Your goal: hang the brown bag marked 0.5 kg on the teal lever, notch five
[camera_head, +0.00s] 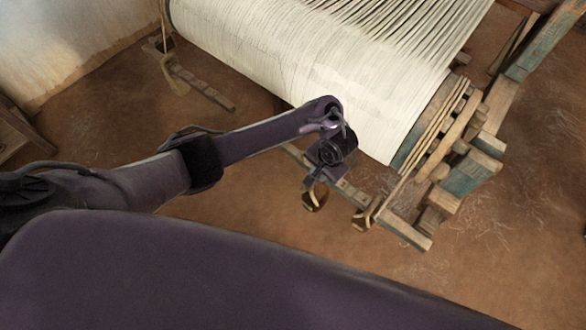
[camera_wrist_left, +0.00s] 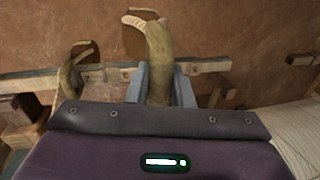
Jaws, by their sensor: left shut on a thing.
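My left gripper (camera_head: 316,180) is shut on a brown bag (camera_head: 314,200) beside the loom's near corner. In the left wrist view its grey fingers (camera_wrist_left: 160,85) pinch the olive-brown bag (camera_wrist_left: 158,55), with a pale curved loop at its top. The bag's mark is not readable. A weathered lever with faint teal paint (camera_wrist_left: 100,75) runs behind the fingers; part of it shows in the head view (camera_head: 352,192). I cannot tell whether the held bag touches the lever, and its notches are not countable. My right gripper is not in view.
Another brown bag (camera_head: 362,220) is at the lever's right end, also in the wrist view (camera_wrist_left: 72,75). The loom's white warp (camera_head: 330,60) and timber frame (camera_head: 460,185) stand close by. A further lever (camera_head: 205,88) with a bag (camera_head: 176,78) is at upper left.

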